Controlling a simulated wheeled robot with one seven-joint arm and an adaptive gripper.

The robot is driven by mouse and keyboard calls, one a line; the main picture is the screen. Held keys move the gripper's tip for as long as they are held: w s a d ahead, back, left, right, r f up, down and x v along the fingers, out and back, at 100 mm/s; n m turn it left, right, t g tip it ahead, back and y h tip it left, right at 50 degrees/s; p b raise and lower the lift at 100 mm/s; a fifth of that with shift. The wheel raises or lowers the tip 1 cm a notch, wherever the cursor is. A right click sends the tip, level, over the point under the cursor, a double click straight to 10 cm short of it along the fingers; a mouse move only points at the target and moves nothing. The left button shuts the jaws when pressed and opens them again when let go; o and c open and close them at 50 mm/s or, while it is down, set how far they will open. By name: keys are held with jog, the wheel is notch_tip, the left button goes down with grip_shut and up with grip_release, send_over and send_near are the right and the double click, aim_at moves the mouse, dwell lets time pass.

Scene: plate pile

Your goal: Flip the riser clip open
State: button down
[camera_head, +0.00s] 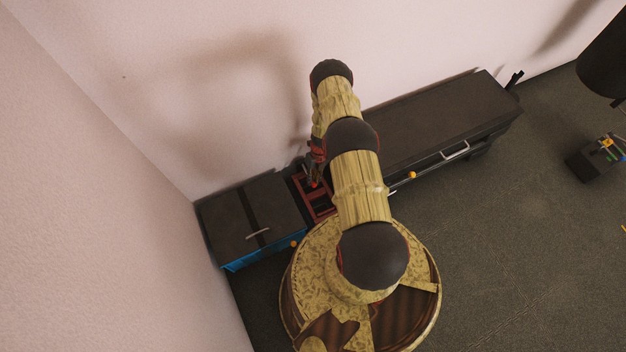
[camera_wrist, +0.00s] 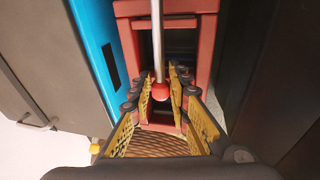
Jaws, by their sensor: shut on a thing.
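A red frame (camera_wrist: 205,50) stands in the gap between two dark cabinets; it also shows in the head view (camera_head: 318,207). A thin metal rod (camera_wrist: 156,40) with a red ball (camera_wrist: 160,91) at its end runs down the middle of the wrist view, in front of the frame. I take the rod and ball to be the riser clip's lever. My gripper (camera_wrist: 162,86) has its yellow-padded fingers closed on either side of the red ball. In the head view my gripper (camera_head: 313,176) is over the frame, partly hidden by my arm. The rod's far end is out of view.
A dark cabinet with a blue side (camera_head: 247,217) stands close on the left, and a long dark cabinet (camera_head: 440,120) on the right. Both have handles at the front. The wall is close behind. Open floor (camera_head: 520,230) lies to the right.

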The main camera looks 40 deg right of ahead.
jog(key=shift+w+r+g, duration=0.45)
jog(key=shift+r+g, duration=0.35)
jog(key=c, duration=1.7)
grip_release()
jog(key=shift+s, duration=0.1)
jog(key=shift+o, duration=0.2)
jog(key=shift+r, duration=0.25)
notch_tip(320, 180, up, 9)
jog(key=shift+r, duration=0.2)
